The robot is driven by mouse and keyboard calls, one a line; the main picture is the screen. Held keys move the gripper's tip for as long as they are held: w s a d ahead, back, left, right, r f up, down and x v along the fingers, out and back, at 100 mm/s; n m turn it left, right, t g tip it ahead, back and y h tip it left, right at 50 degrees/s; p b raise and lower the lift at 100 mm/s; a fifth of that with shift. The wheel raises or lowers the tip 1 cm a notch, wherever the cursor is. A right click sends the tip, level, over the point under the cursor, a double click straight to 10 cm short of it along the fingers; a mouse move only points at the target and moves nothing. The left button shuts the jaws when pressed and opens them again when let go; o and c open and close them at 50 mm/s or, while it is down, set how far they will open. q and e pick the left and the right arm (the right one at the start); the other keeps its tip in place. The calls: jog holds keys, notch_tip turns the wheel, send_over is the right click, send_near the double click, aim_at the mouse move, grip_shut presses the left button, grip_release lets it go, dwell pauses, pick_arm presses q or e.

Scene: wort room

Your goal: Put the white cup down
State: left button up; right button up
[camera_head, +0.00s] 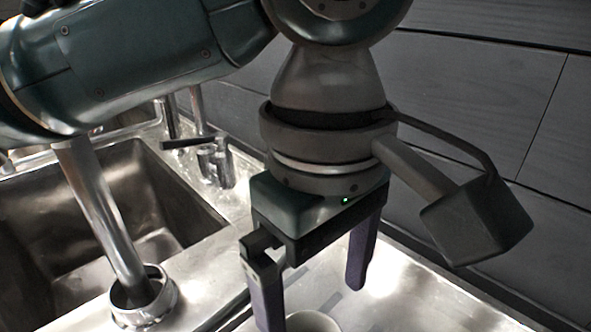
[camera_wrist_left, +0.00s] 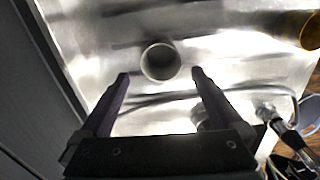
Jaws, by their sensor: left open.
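The white cup (camera_wrist_left: 160,62) stands upright on the shiny metal counter (camera_wrist_left: 85,20), seen from above in the left wrist view. Its pale rim also shows at the bottom edge of the head view (camera_head: 313,321), where most of it is cut off. My left gripper (camera_head: 312,307) points down over the counter. Its two dark purple fingers are spread apart and nothing is clamped between them. In the left wrist view the fingertips (camera_wrist_left: 160,73) lie on either side of the cup, with a visible gap on each side. My right gripper is not in view.
A deep metal sink (camera_head: 80,215) lies to the left, with a tap (camera_head: 215,160) behind it. A dark panelled wall (camera_head: 480,100) runs behind the counter. An amber object (camera_wrist_left: 303,30) and a hose fitting (camera_wrist_left: 270,115) are at the right in the wrist view.

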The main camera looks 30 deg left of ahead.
pick_arm(q)
jog(key=s+d+f+m+t+h, duration=0.25)
jog(key=s+d+m+h, duration=0.2)
jog(key=m, duration=0.45)
jog(key=s+a+f+m+y, duration=0.1)
jog(key=s+a+m, duration=0.1)
jog(key=a, duration=0.3)
jog(key=s+a+f+m+y, duration=0.1)
jog(key=s+a+m+y, duration=0.1)
jog(key=a, duration=0.3)
jog(key=s+a+f+m+t+y, duration=0.1)
jog(key=s+a+m, duration=0.1)
jog(key=s+a, duration=0.1)
jog(key=shift+s+a+f+y, duration=0.1)
jog(key=shift+a+y, duration=0.05)
jog(key=shift+a, duration=0.3)
jog(key=shift+s+a+f+y, duration=0.1)
jog(key=shift+a, duration=0.35)
jog(key=shift+r, duration=0.1)
